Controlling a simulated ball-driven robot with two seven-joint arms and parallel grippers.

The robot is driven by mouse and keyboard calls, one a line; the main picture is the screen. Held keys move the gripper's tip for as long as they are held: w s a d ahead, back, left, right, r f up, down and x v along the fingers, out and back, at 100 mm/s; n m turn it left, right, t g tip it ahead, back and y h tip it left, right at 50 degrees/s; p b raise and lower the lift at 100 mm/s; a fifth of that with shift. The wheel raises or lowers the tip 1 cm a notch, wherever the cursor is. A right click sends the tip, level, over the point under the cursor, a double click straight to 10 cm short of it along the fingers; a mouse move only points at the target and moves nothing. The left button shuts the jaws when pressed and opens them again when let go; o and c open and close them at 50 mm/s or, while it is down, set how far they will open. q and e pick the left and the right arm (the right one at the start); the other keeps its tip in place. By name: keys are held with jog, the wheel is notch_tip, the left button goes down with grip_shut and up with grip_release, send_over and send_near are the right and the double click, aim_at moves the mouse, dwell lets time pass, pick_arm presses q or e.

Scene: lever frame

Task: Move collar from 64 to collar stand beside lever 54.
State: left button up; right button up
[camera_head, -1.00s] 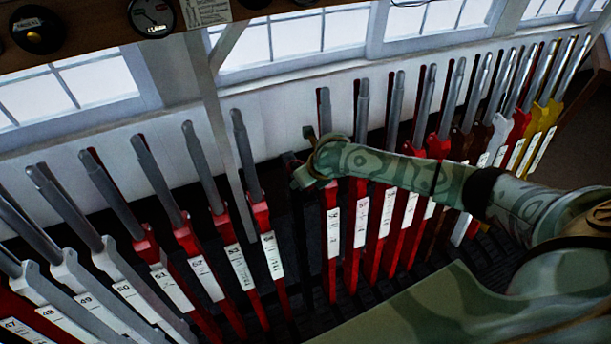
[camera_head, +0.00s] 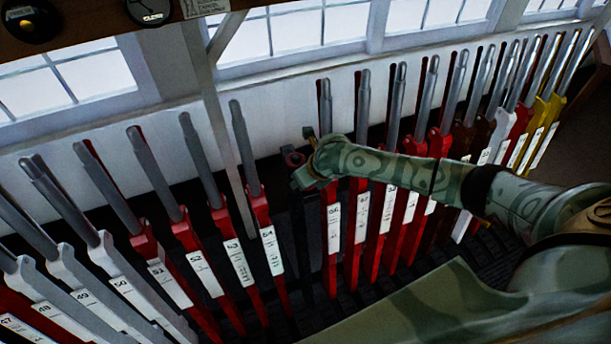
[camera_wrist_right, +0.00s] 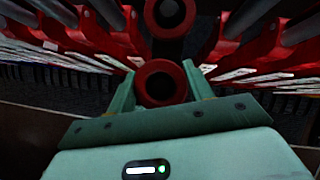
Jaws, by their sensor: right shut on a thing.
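My right gripper (camera_head: 302,174) is over the dark gap just right of lever 54 (camera_head: 268,240). In the right wrist view its two green fingers are shut on a red collar (camera_wrist_right: 161,64), a ring with a dark centre. A second red ring (camera_wrist_right: 171,14) shows just beyond it, around or on a dark part; I cannot tell whether they touch. The collar stand is not clearly made out. My left gripper is not in view.
Red levers with grey handles (camera_head: 326,105) stand close on the right of the gap. Red and white levers (camera_head: 75,255) fill the left side. Windows (camera_head: 290,40) line the back wall.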

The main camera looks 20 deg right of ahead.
jog(key=shift+f, duration=0.45)
jog(key=o, duration=1.2)
jog(key=shift+c, duration=0.2)
jog(key=shift+r, duration=0.1)
jog(key=shift+p+v, duration=1.1)
jog(key=shift+p, duration=0.05)
jog(key=p+v, duration=0.6)
jog(key=p, duration=0.2)
jog(key=shift+s+r, duration=0.2)
jog(key=shift+r, duration=0.1)
